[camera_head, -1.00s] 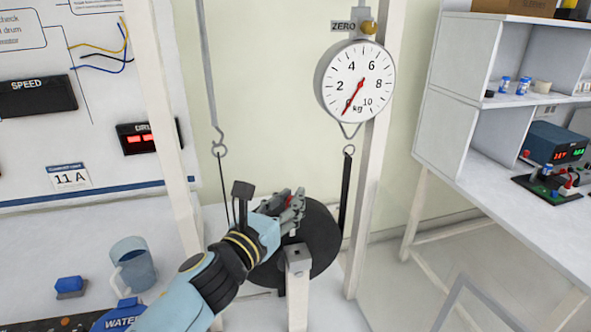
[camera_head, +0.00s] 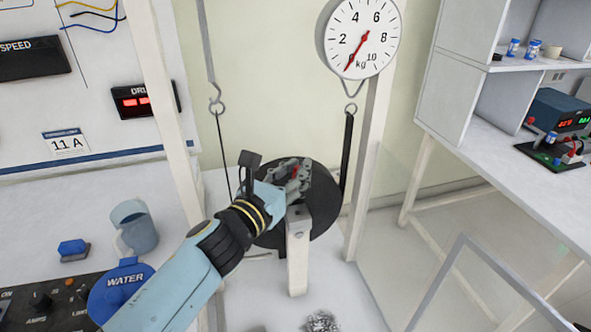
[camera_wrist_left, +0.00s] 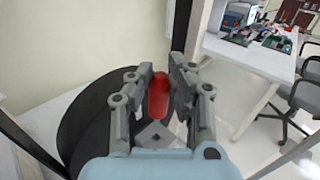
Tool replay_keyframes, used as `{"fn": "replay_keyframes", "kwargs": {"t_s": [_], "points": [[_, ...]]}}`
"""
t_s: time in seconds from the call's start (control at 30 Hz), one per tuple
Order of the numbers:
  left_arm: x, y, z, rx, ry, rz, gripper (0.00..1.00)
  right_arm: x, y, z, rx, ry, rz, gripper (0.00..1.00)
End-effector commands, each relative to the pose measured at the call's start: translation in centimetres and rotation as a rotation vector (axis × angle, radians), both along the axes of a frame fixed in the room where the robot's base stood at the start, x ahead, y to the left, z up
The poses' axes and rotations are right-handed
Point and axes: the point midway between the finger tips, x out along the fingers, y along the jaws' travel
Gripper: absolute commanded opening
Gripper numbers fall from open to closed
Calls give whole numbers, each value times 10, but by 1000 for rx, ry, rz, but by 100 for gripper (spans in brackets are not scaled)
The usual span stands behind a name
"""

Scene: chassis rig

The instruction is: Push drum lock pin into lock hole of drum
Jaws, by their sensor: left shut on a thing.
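The drum (camera_head: 318,205) is a dark round disc behind a whitish post (camera_head: 298,255), and it also shows in the left wrist view (camera_wrist_left: 85,125). My left gripper (camera_head: 298,172) is in front of the drum's upper part. In the left wrist view my left gripper (camera_wrist_left: 162,80) is shut on the red lock pin (camera_wrist_left: 159,97), which stands between its fingers. A bit of red shows between the fingers in the head view. The lock hole is hidden by my gripper, and I cannot tell whether the pin's tip is in it. My right gripper is not in view.
A dial scale (camera_head: 362,40) hangs above the drum, with a black strap (camera_head: 347,155) below it. A hook and cord (camera_head: 217,105) hang at the left.

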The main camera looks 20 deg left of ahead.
Motion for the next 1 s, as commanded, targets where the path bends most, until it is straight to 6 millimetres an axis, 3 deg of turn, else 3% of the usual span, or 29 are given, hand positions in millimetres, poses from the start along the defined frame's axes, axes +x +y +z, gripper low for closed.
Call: {"fn": "replay_keyframes", "kwargs": {"t_s": [0.1,0.3,1.0], "points": [[0,0,-18,0,0,0,0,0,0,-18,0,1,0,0],[0,0,-32,0,0,0,0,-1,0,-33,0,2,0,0],[0,1,-33,-6,-2,-16,0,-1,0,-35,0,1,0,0]]}}
